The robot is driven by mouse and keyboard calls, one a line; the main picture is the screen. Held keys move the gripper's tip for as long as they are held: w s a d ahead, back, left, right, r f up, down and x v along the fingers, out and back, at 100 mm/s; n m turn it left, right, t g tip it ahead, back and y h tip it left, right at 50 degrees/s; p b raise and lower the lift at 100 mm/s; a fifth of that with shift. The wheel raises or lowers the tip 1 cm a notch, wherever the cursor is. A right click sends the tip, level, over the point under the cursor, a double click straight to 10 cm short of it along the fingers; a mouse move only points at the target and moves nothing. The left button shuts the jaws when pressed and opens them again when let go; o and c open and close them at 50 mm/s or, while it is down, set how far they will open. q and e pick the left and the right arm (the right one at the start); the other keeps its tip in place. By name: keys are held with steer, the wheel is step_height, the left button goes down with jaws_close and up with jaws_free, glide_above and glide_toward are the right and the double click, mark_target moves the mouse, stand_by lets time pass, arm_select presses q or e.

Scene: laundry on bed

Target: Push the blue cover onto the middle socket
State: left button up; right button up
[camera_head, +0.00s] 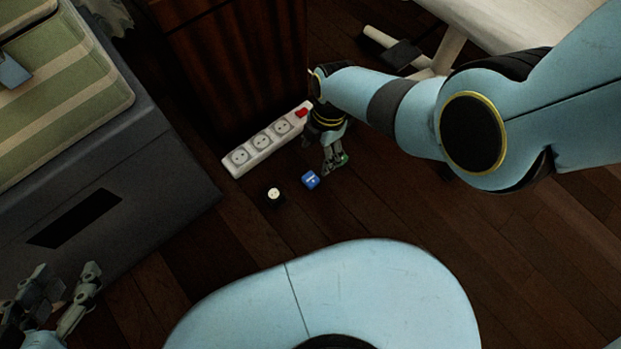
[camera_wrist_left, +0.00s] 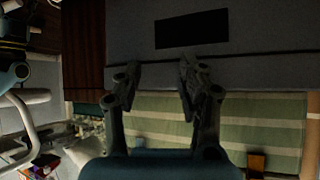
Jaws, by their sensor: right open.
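A white power strip (camera_head: 252,164) lies on the floor against the dark wooden cabinet. It has three sockets in a row and a red switch at its right end; the middle socket (camera_head: 262,141) is bare. The blue cover (camera_head: 311,180) lies on the floor in front of the strip, apart from it. My right gripper (camera_head: 334,170) is open and points down, just right of the blue cover. My left gripper (camera_head: 66,298) is far off at the lower left; its fingers stand apart and empty in the left wrist view (camera_wrist_left: 158,80).
A white round piece (camera_head: 273,194) lies left of the blue cover. A small green piece (camera_head: 344,158) shows beside my right fingertips, partly hidden. A grey bed base (camera_head: 150,190) with a green striped cloth (camera_head: 62,95) stands at the left.

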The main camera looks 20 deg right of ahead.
mark_target(313, 175)
steer(key=f+b, duration=0.2)
steer(key=f, duration=0.1)
steer(key=f+b, duration=0.1)
steer(key=shift+s+a+f, duration=0.2)
steer(key=shift+a+f, duration=0.15)
arm_select(q)
steer(key=w+d+r+t, duration=0.1)
steer(key=w+r+t, duration=0.3)
steer(key=r, duration=0.2)
steer(key=w+r+m+t+h, duration=0.1)
steer(key=w+r+t, duration=0.3)
steer(key=r, duration=0.2)
steer(key=shift+w+d+r+h, duration=0.2)
steer(key=shift+d+r+h, duration=0.1)
steer(key=shift+d, duration=0.05)
arm_select(e)
steer(key=shift+f, duration=0.1)
